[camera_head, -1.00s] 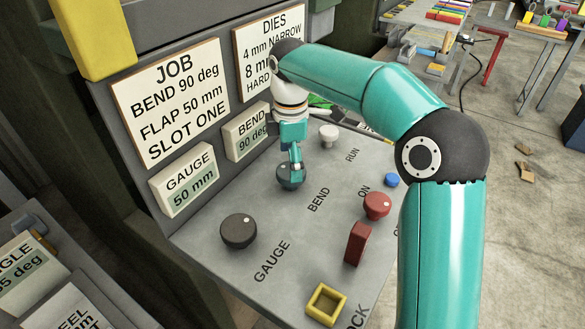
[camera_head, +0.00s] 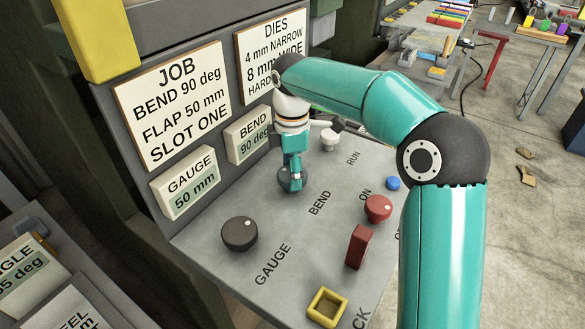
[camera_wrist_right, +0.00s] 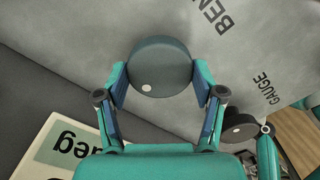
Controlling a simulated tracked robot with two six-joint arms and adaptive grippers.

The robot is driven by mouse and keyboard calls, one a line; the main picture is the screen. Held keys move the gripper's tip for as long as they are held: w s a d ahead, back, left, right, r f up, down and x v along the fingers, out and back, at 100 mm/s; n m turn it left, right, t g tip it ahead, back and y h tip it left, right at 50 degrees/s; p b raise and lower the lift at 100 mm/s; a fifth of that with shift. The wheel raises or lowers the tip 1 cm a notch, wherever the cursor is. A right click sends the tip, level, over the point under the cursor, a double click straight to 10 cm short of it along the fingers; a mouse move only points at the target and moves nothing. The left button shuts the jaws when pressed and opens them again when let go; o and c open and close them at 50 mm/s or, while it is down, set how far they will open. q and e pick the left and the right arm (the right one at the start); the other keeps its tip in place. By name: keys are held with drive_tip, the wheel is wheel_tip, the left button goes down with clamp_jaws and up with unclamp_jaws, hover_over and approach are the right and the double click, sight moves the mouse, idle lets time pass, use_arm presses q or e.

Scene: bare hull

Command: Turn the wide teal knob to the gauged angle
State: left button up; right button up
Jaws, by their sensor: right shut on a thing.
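The wide knob (camera_head: 283,179), dark grey with a slight teal tint, stands on the sloping grey panel by the BEND label. It fills the upper middle of the right wrist view (camera_wrist_right: 160,62), with a white dot on the rim side towards my gripper. My right gripper (camera_head: 291,172) is shut on this knob; in the right wrist view its two fingers (camera_wrist_right: 160,80) press on opposite sides. The BEND display (camera_head: 248,134) behind reads 90 deg, partly covered by my arm.
A black GAUGE knob (camera_head: 239,234) sits nearer. A white knob (camera_head: 330,139), a red round knob (camera_head: 378,208), a red block-shaped switch (camera_head: 358,246), a blue button (camera_head: 393,183) and a yellow square frame (camera_head: 327,307) share the panel. The JOB sign (camera_head: 174,104) reads BEND 90 deg.

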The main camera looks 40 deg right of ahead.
drive_tip(key=shift+w+m, duration=0.1)
drive_tip(key=shift+m, duration=0.2)
drive_tip(key=shift+r+m+p, duration=0.1)
drive_tip(key=shift+m+p, duration=0.55)
drive_tip(key=shift+m, duration=0.55)
drive_tip(key=m+p, duration=0.1)
drive_tip(key=m, duration=0.2)
drive_tip(key=shift+m, duration=0.3)
drive_tip(key=m, duration=0.3)
drive_tip(key=shift+m+p, duration=0.3)
drive_tip(key=shift+m, duration=2.3)
drive_tip(key=o, duration=1.2)
drive_tip(key=shift+w, duration=0.1)
drive_tip(key=shift+c, duration=0.2)
